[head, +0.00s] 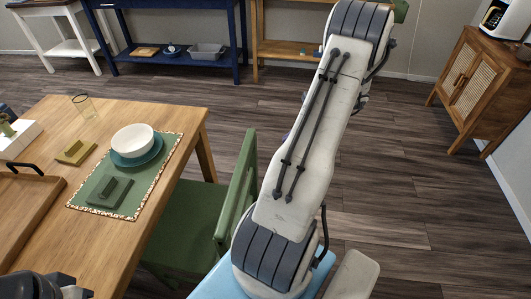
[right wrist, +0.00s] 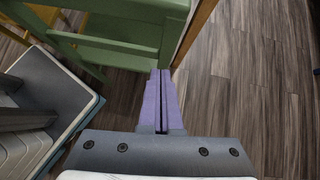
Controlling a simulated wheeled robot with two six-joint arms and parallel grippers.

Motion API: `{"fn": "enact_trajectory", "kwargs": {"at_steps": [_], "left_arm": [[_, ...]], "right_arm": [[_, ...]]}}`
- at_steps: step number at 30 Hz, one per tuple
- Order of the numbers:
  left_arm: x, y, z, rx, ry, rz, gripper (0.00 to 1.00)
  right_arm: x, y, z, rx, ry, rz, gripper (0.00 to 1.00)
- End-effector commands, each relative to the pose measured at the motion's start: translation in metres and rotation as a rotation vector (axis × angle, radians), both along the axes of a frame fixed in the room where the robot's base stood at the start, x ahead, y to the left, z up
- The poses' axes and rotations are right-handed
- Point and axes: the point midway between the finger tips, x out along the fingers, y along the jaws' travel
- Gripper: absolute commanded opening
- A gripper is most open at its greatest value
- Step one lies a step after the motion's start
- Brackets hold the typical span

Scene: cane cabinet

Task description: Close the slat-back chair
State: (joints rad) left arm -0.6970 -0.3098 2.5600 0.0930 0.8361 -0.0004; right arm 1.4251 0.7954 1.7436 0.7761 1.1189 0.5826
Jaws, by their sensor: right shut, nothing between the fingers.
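The green slat-back chair (head: 215,215) stands at the right side of the wooden table, its seat partly under the tabletop and its back away from the table. My right arm hides part of it. In the right wrist view the chair's green rails (right wrist: 125,30) fill the upper left. My right gripper (right wrist: 165,72) is shut and empty, its purple fingers reaching to the chair's lower edge. I cannot tell whether they touch it. In the head view my arm hides nearly all of this gripper. My left gripper is not clearly in view.
The wooden table (head: 180,112) carries a placemat (head: 150,185), a white bowl (head: 133,140), a glass (head: 83,105) and a wooden tray (head: 30,215). A cane cabinet (head: 480,85) stands at the right wall. The dark wood floor (head: 400,185) between is clear.

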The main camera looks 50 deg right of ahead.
Motion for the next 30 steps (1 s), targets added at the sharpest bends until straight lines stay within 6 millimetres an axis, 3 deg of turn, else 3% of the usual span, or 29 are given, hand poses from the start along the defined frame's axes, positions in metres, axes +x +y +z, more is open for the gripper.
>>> {"fn": "enact_trajectory", "kwargs": {"at_steps": [3,8,22,30], "left_arm": [[0.0,0.0,-0.005,0.0,0.0,0.0,0.5],[0.0,0.0,-0.005,0.0,0.0,0.0,0.5],[0.0,0.0,-0.01,0.0,0.0,0.0,0.5],[0.0,0.0,-0.006,0.0,0.0,0.0,0.5]], "right_arm": [[-0.021,-0.017,-0.012,0.027,-0.008,-0.093,0.0],[-0.02,-0.017,-0.02,0.035,-0.011,-0.112,0.0],[0.038,0.014,-0.085,0.034,-0.009,-0.107,0.0],[0.068,0.029,-0.083,0.031,-0.01,-0.107,0.0]]}}
